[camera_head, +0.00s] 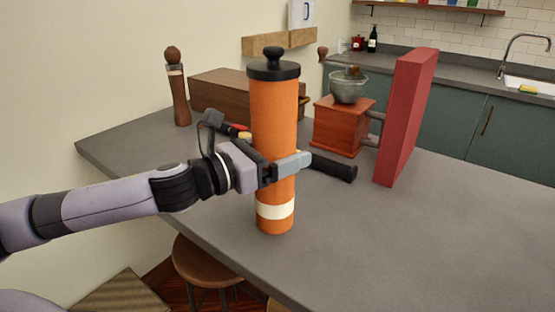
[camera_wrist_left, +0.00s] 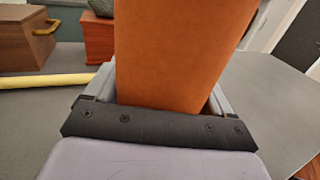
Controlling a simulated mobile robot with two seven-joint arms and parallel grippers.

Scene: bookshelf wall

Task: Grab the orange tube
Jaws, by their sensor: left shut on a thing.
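The orange tube (camera_head: 274,120) is a tall cylinder with a black knobbed lid and a cream band near its base. It stands upright over the grey table in the head view; I cannot tell whether its base touches the top. My left gripper (camera_head: 285,168) comes in from the left and is shut around the tube at about mid-height. In the left wrist view the tube (camera_wrist_left: 180,50) fills the space between the fingers (camera_wrist_left: 160,105). My right gripper is not in view.
A wooden pepper mill (camera_head: 178,95) and a brown wooden box (camera_head: 220,93) stand behind. A red coffee grinder (camera_head: 340,125) and an upright red slab (camera_head: 407,115) are to the right. A black-handled tool (camera_head: 333,166) lies behind the tube. The right front table is clear.

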